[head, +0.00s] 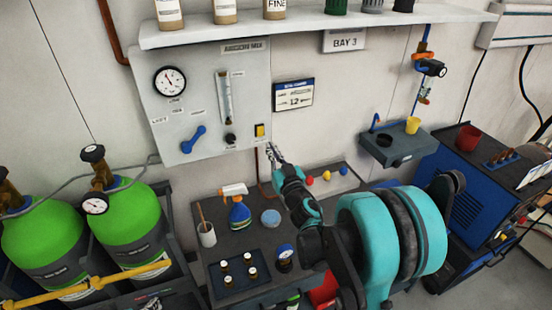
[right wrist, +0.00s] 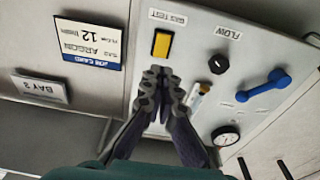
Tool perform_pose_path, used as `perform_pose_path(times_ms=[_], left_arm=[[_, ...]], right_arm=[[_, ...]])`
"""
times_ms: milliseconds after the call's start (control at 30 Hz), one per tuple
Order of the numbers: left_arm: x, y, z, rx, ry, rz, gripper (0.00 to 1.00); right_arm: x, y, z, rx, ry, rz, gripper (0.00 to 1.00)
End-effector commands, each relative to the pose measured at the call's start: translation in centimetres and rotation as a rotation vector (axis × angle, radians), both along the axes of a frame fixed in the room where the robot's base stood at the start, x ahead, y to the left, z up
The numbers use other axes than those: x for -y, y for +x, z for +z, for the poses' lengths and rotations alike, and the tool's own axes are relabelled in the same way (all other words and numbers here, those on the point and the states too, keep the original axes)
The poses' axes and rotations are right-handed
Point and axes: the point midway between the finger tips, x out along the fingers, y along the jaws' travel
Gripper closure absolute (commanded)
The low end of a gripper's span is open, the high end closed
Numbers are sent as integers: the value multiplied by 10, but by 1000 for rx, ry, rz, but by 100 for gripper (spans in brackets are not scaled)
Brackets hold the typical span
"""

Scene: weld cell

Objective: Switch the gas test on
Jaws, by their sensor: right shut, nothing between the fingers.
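The gas test switch (head: 259,130) is a yellow rocker in a dark frame. It sits at the lower right of the grey argon panel (head: 250,90). In the right wrist view, which is upside down, the yellow switch (right wrist: 162,43) sits beside its "GAS TEST" label. My right gripper (head: 270,149) is shut and empty, just below and right of the switch in the head view. In the right wrist view its fingertips (right wrist: 161,71) point at the switch and look close to it; I cannot tell whether they touch. My left gripper is out of view.
The panel also has a black flow knob (head: 230,139), a blue lever (head: 193,140) and a gauge (head: 170,81). A job card (head: 293,94) hangs to its right. A shelf (head: 300,28) runs above. A bench (head: 222,256) with a spray bottle (head: 238,210) stands below.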

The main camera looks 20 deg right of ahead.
Motion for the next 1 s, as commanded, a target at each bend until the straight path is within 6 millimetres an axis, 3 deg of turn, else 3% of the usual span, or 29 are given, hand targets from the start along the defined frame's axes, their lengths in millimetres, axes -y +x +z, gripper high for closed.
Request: perform_pose_path(times_ms=[200, 400, 1000], left_arm=[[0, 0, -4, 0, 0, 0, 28], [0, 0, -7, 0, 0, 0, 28], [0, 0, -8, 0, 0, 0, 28]], right_arm=[[1, 45, 5, 0, 1, 1, 100], [2, 69, 8, 0, 0, 1, 100], [3, 83, 12, 0, 0, 0, 100]])
